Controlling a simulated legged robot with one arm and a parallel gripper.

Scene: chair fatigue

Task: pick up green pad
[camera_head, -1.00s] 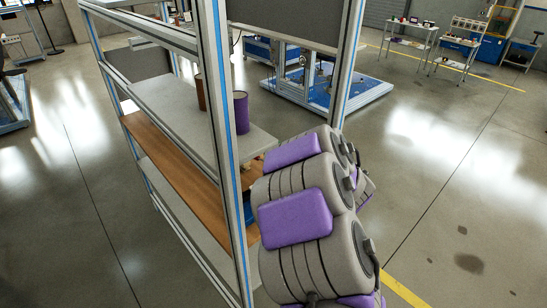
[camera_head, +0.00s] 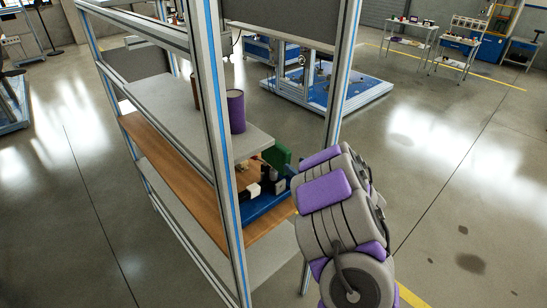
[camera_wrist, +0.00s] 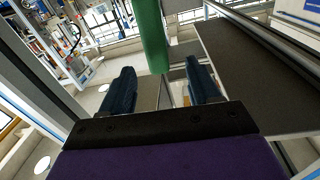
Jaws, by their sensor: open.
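The green pad (camera_head: 279,155) stands upright at the near end of the shelving rack, just left of my arm in the head view. In the wrist view the green pad (camera_wrist: 151,35) comes down from the top edge, and its lower end lies between the lines of the two fingers, apparently beyond their tips. My gripper (camera_wrist: 160,66) is open, with one dark finger on each side and nothing between them. The pad's upper part is cut off in the wrist view. The fingers are mostly hidden in the head view by my arm.
A blue tray (camera_head: 268,205) holding dark and white items sits on the wooden shelf (camera_head: 165,154). A purple cylinder (camera_head: 236,111) stands on the grey shelf (camera_head: 178,104) above. The rack's metal post (camera_head: 222,165) is close to my arm. Open floor lies to the right.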

